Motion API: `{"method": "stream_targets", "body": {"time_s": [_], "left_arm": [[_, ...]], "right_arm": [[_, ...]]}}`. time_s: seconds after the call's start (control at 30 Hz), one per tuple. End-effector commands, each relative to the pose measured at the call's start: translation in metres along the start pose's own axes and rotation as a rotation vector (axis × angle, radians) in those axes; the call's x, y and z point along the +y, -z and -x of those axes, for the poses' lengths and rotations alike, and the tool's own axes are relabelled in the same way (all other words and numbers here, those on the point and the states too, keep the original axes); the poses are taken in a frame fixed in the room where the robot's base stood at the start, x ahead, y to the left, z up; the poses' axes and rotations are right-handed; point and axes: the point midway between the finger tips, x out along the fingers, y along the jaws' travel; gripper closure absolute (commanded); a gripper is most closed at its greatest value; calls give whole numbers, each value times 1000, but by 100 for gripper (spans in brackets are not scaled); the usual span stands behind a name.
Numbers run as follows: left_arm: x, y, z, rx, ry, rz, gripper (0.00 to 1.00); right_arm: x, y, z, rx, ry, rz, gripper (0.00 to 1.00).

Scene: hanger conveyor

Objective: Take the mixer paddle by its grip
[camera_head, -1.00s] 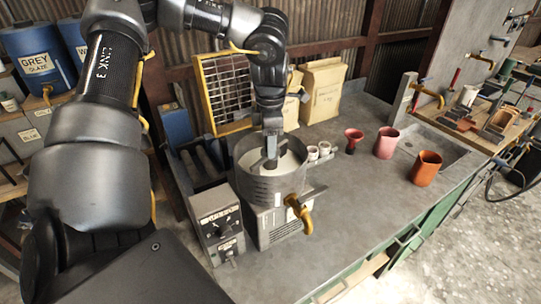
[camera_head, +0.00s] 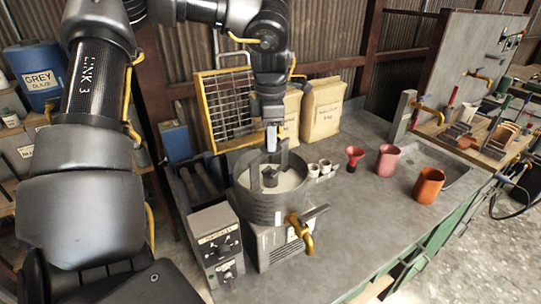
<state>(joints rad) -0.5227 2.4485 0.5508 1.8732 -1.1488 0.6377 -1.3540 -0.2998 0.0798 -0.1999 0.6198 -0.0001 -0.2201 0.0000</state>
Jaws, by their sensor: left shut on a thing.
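The dark mixer paddle (camera_head: 269,178) stands in the round grey mixing bucket (camera_head: 279,210), which holds pale liquid. Its upper frame rises above the bucket's rim, while its lower end is hidden in the liquid. My left gripper (camera_head: 271,143) points straight down over the bucket and is shut on the top of the mixer paddle. The fingers are small in this view, so the exact contact is hard to make out. My right gripper is not in view.
A brass tap (camera_head: 302,232) sticks out from the bucket's front. A grey control box (camera_head: 216,245) stands at its left. Small white cups (camera_head: 320,168), a red funnel-like piece (camera_head: 354,158), a pink cup (camera_head: 387,160) and an orange cup (camera_head: 428,186) stand to the right. Paper bags (camera_head: 323,108) stand behind.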

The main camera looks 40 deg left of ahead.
Motion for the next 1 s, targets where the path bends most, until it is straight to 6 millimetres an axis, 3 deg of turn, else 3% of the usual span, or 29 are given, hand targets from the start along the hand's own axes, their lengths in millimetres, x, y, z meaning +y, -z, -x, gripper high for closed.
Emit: {"method": "stream_targets", "body": {"time_s": [0.23,0.43,0.63,1.0], "left_arm": [[0,-1,58,-2,-7,2,94],[0,-1,97,-3,-1,1,94],[0,-1,113,0,0,0,94],[0,0,115,0,0,0,94]], "right_arm": [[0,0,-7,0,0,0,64],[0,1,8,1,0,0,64],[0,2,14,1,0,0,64],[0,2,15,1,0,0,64]]}}
